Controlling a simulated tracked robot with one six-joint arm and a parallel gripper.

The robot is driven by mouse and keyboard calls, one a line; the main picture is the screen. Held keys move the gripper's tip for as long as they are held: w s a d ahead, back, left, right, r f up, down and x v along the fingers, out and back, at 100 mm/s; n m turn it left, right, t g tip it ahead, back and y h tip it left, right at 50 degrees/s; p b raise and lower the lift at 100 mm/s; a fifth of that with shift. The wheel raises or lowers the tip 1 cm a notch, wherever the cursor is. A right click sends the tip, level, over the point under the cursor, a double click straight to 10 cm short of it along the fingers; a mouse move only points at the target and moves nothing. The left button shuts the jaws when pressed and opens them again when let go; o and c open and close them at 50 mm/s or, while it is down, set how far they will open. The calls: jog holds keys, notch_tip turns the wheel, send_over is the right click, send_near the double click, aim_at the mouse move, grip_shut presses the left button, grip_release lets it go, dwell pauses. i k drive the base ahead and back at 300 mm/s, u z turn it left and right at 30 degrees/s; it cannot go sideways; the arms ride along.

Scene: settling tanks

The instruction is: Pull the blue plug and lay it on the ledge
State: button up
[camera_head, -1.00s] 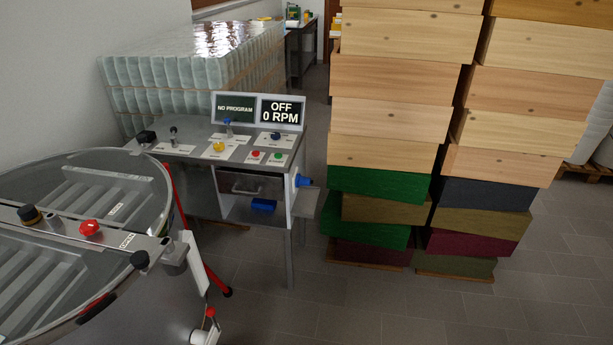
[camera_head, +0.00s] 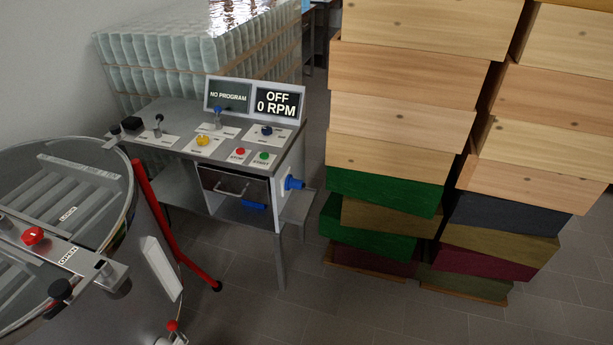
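The blue plug (camera_head: 294,183) sticks out of the white right side panel of the control desk (camera_head: 284,222). It appears seated in the panel. The ledge (camera_head: 298,206) is a small grey shelf on the desk's right side, just below the plug, and its visible top looks bare. A second blue object (camera_head: 254,205) lies in the open space under the desk's drawer; I cannot tell what it is. My gripper is not in view.
A round steel tank (camera_head: 120,225) with a red leg (camera_head: 170,220) stands at the near left. Tall stacks of wooden boxes (camera_head: 400,120) stand right of the desk. Shrink-wrapped jars (camera_head: 180,65) are behind. Grey tiled floor (camera_head: 320,310) is free in front.

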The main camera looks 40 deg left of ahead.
aim_at(295, 183)
jog(key=i, duration=2.15)
jog(key=u, duration=3.35)
